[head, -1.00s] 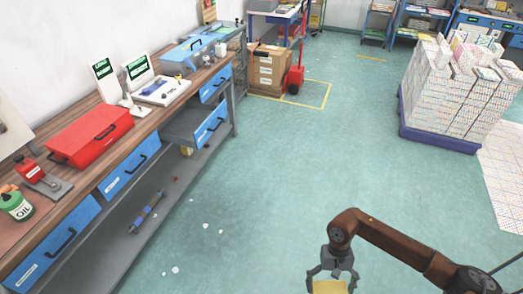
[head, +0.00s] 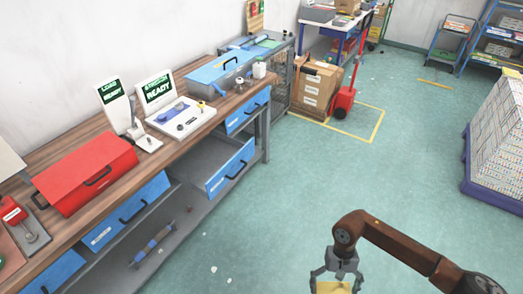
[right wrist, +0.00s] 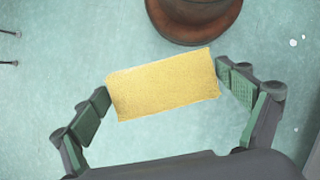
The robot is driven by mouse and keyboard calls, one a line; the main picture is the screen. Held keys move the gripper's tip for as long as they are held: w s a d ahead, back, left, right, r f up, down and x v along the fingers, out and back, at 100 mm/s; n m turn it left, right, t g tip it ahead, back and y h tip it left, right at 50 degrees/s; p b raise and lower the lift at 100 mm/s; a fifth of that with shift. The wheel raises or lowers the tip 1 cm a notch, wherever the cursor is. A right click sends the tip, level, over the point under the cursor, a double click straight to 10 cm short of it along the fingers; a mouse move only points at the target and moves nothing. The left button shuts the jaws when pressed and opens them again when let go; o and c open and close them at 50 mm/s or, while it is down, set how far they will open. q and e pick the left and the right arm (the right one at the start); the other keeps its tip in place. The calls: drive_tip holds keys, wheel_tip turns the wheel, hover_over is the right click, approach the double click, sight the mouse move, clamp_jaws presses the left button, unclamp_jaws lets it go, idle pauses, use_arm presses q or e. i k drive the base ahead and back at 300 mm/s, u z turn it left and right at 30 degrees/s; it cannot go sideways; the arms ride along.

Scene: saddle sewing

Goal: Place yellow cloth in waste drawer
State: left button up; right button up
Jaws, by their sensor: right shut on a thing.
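The yellow cloth (right wrist: 163,84) is a flat rectangle held between the two fingers of my right gripper (right wrist: 166,98) in the right wrist view. In the head view my right gripper (head: 336,282) is at the bottom edge, shut on the cloth, above the green floor and away from the bench. A blue-fronted drawer (head: 231,170) under the bench stands pulled out, with its grey inside partly visible; its label is too small to read. Other blue drawers (head: 128,212) (head: 247,112) sit along the bench front. My left gripper is out of view.
The wooden bench (head: 72,232) carries a red toolbox (head: 85,172), two displays, a scale and a blue toolbox (head: 220,70). A lower shelf (head: 190,222) holds a tool. Open floor (head: 290,190) lies between.

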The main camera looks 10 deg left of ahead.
sight(210, 162)
drive_tip(key=u, duration=0.65)
drive_tip(key=i, duration=0.85)
drive_tip(key=u, duration=0.7)
